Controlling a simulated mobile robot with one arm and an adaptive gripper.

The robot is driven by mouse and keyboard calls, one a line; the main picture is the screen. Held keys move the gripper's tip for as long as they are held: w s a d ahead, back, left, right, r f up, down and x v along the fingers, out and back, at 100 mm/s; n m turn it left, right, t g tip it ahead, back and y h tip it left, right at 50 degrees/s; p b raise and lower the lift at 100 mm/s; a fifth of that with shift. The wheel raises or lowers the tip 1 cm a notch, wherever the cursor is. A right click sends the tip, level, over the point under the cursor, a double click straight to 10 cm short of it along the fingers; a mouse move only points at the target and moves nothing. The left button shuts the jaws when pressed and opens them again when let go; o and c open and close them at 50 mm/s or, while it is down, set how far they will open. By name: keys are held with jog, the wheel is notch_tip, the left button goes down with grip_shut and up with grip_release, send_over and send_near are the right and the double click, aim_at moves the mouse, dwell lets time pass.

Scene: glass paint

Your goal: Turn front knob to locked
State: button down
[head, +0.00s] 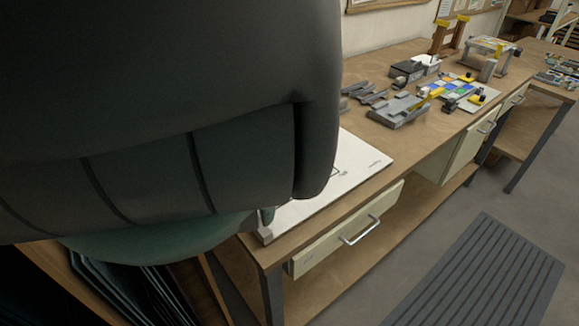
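A jig with a panel of coloured glass squares (443,94) lies on the wooden workbench (385,142), right of centre. Small dark and yellow knob-like parts (478,98) sit along its near right edge. Another dark knob-like part (449,106) is at its near corner. They are too small to tell which is the front knob or how it is turned. My gripper is not in view. A large dark rounded body, likely part of my arm, fills the left half and hides what is behind it.
A grey fixture (399,110) lies left of the jig, with dark and white boxes (408,70) behind. A white board (345,172) lies at the near bench end. A cream drawer (345,232) is under the bench. A ribbed mat (485,280) lies on open floor.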

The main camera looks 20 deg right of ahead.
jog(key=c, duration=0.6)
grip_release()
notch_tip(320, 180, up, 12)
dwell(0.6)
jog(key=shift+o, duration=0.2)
